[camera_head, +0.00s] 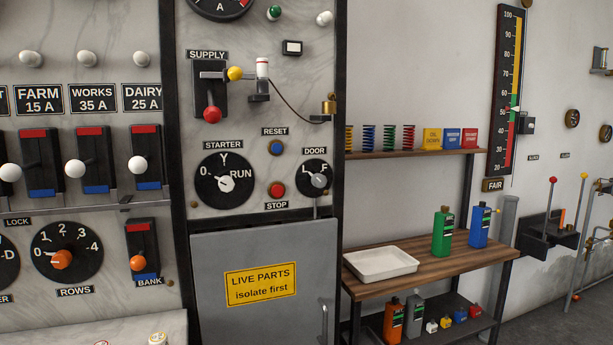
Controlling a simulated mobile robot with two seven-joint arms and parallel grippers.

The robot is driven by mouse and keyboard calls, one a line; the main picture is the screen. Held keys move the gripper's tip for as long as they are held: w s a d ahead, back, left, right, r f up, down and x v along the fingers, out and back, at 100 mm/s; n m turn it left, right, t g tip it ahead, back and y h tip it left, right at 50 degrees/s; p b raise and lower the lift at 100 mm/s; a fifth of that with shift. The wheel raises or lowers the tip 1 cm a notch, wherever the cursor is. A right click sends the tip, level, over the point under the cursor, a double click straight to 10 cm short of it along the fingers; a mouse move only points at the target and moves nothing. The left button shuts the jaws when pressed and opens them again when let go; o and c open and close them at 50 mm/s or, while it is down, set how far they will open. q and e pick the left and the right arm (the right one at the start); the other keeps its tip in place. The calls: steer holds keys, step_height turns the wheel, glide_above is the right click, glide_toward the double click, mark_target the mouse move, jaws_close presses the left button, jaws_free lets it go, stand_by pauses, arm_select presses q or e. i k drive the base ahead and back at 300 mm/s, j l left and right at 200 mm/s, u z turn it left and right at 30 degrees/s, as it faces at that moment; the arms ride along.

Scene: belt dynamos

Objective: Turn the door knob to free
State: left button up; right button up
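The door knob (319,181) is a small grey knob on a round black dial, under a plate reading DOOR (314,151). The dial carries an L at upper left and an F at upper right. The knob's pointer is too small to read surely. A thin grey bar (316,208) runs from below the dial down to the top of the grey cabinet door (208,262). That door is shut and bears a yellow LIVE PARTS sign (260,284). Neither of my grippers shows in this view.
The blue reset button (277,148), red stop button (277,190) and starter dial (225,181) sit left of the knob. A brass padlock (329,107) hangs on a cord above it. A wooden bench (440,262) with a white tray (380,264) stands to the right.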

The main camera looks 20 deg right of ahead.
mark_target(319, 181)
steer(key=i+l, duration=0.8)
steer(key=l, duration=0.2)
steer(key=i+l+u, duration=0.1)
steer(key=l, duration=1.1)
steer(key=i, duration=0.1)
